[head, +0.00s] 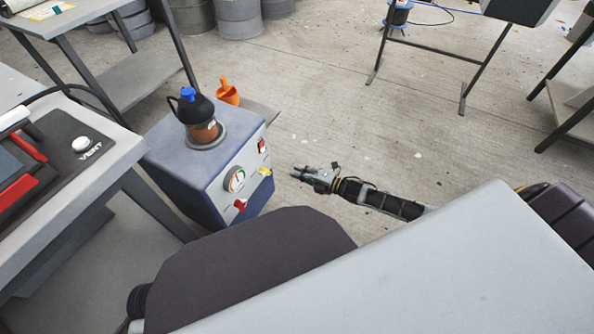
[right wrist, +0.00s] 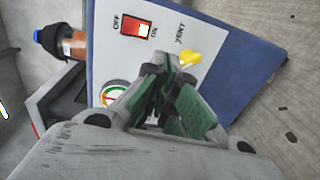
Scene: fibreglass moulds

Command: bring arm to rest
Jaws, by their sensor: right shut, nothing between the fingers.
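My right gripper (head: 305,174) is shut and empty. It hangs in the air to the right of the blue and grey pump box (head: 160,150), level with its front panel in the picture. In the right wrist view the fingers (right wrist: 170,95) show in front of the panel, which has a red OFF/ON switch (right wrist: 136,27), a yellow knob (right wrist: 190,58) and a gauge (right wrist: 113,92) partly hidden by a finger. Whether the fingers touch the panel cannot be told. My left gripper is in neither view.
A bench with a black VENT panel (head: 60,150) stands at the left. Drums (head: 238,18) stand at the back. The concrete floor (head: 330,90) ahead is clear.

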